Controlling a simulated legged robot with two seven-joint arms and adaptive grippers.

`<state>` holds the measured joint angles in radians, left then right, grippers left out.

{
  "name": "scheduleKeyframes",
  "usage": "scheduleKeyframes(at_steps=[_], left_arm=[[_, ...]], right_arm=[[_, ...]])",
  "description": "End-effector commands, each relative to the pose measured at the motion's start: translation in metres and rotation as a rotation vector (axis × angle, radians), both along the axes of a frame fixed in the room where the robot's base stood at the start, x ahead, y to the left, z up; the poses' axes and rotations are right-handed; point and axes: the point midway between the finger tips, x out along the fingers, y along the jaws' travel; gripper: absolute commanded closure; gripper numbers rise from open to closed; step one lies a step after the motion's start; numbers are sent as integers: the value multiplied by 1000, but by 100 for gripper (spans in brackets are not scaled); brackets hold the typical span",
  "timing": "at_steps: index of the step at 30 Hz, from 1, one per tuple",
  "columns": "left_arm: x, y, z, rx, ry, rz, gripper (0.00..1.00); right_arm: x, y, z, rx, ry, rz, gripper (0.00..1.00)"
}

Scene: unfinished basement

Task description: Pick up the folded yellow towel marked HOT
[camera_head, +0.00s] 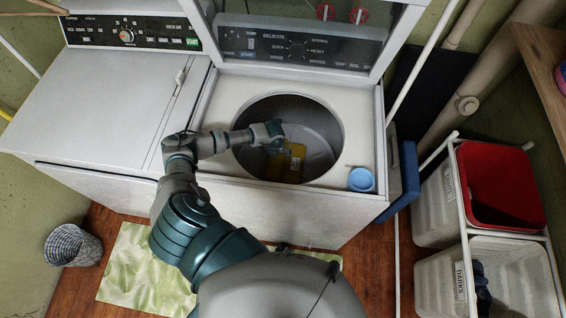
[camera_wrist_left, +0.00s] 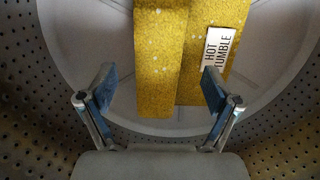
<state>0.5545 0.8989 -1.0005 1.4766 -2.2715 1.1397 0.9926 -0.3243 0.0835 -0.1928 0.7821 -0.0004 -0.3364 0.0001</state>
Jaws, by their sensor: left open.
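The folded yellow towel (camera_head: 296,158) lies at the bottom of the open washer drum (camera_head: 321,120). In the left wrist view the towel (camera_wrist_left: 160,62) is a yellow speckled stack with a fold line down it and a white label (camera_wrist_left: 222,48) reading HOT TUMBLE. My left gripper (camera_head: 281,148) is inside the drum opening, over the towel and partly covering it. In the left wrist view its fingers (camera_wrist_left: 158,82) are spread apart, with the towel beyond and between them and nothing held. My right gripper is not in view.
The drum's perforated wall (camera_wrist_left: 32,100) surrounds the gripper. The washer lid (camera_head: 300,50) stands raised behind the opening. A blue cup (camera_head: 361,180) sits on the washer's front right corner. A second machine (camera_head: 100,100) stands left. A rack with a red bin (camera_head: 502,185) stands right.

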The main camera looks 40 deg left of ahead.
Motion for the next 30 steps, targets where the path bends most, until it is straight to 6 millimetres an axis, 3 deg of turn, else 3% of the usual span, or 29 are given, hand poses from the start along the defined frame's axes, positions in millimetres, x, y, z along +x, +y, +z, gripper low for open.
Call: scheduleKeyframes(at_steps=[8, 12, 20, 28, 29, 30], left_arm=[[3, 4, -35, 0, 1, 1, 10], [5, 5, -51, 0, 0, 0, 10], [6, 6, -54, 0, -1, 0, 10], [6, 6, -54, 0, -1, 0, 75], [6, 6, -54, 0, 0, 0, 83], [6, 6, -54, 0, -1, 0, 83]], right_arm=[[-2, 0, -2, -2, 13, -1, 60], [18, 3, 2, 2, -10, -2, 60], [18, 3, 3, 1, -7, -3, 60], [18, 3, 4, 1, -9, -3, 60], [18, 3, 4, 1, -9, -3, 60], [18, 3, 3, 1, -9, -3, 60]])
